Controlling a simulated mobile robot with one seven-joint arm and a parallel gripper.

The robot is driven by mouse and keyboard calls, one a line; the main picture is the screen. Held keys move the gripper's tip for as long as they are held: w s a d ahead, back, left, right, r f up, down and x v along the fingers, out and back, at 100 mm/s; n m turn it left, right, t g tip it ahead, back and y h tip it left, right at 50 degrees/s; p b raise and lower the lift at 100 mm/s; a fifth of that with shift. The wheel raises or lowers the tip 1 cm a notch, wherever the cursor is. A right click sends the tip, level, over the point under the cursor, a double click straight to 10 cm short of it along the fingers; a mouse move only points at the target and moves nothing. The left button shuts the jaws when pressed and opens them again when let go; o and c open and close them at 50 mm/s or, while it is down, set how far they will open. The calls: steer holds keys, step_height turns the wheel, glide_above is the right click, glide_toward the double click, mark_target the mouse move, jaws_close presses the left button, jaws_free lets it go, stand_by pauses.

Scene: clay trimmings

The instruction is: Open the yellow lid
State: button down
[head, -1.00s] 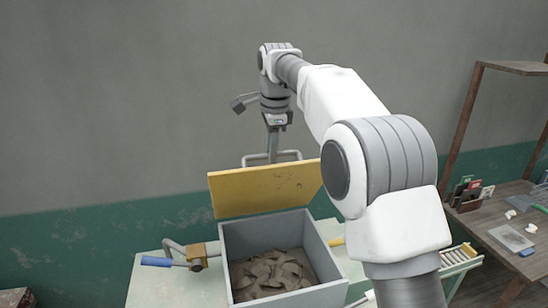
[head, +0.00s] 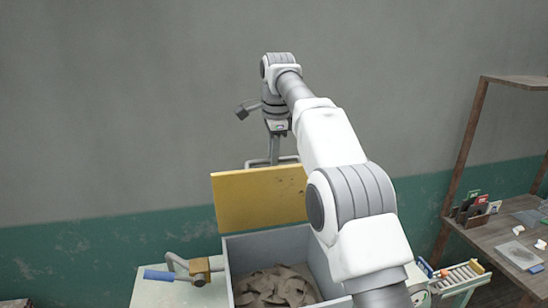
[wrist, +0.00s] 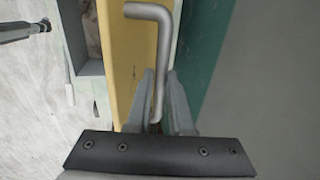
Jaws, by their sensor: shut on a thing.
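The yellow lid (head: 258,199) stands raised at the back of a grey box (head: 268,243), close to upright, with its inner face toward the head camera. Brown clay trimmings (head: 275,287) lie inside the box. A grey bar handle (head: 253,162) shows above the lid's top edge. My gripper (head: 274,157) is behind the lid's top edge, shut on the handle. In the wrist view my gripper's fingers (wrist: 165,100) close around the grey handle bar (wrist: 161,60), beside the yellow lid (wrist: 123,60). The fingertips are partly hidden by the lid in the head view.
A wooden table (head: 490,245) with a shelf frame stands at the right. A rack of rollers (head: 458,276) is between them. The wall (head: 120,110) is behind.

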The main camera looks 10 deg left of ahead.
steer(key=shift+f, duration=0.45)
steer(key=c, duration=1.2)
jaws_free()
steer(key=o, duration=0.4)
steer(key=shift+w+a, duration=0.2)
steer(key=shift+w, duration=0.05)
steer(key=shift+s+d+r, duration=0.1)
steer(key=shift+r, duration=0.1)
steer(key=shift+s, duration=0.15)
